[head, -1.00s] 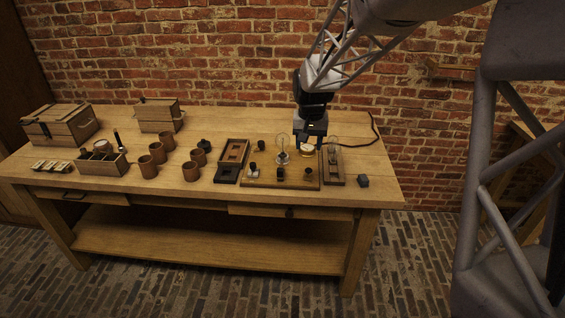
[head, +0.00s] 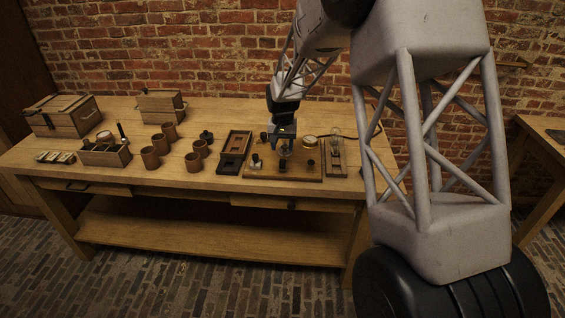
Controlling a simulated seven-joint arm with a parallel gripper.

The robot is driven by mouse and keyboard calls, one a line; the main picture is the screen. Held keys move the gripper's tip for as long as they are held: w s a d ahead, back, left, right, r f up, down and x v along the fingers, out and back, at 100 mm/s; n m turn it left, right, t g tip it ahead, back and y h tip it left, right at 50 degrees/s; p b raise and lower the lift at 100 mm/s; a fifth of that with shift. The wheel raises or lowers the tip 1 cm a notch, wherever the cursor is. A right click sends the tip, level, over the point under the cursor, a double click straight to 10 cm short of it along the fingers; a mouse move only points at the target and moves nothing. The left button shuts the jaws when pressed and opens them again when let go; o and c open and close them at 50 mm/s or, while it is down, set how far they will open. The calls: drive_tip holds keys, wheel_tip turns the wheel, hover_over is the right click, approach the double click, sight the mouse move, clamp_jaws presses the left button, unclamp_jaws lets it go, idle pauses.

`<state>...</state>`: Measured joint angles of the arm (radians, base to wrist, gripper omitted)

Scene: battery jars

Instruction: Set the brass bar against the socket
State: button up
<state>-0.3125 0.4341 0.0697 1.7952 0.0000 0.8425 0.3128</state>
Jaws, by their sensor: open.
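My gripper (head: 284,148) points down over the middle of the wooden board (head: 245,174), its fingers open. It hides much of the glass bulb and socket at the board's centre. I cannot tell whether the fingertips touch anything there. The brass bar cannot be made out at this size. On the board, a small knob with a pale base (head: 256,161) is left of the gripper, and a dark knob (head: 311,164) is to its right. A round pale-faced gauge (head: 309,142) stands behind and right of the gripper.
Brown jars (head: 150,158) and wooden boxes (head: 68,117) fill the left side. My large arm link covers the table's right end.

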sight(282, 161)
drive_tip(key=shift+f, duration=0.1)
drive_tip(key=shift+f, duration=3.8)
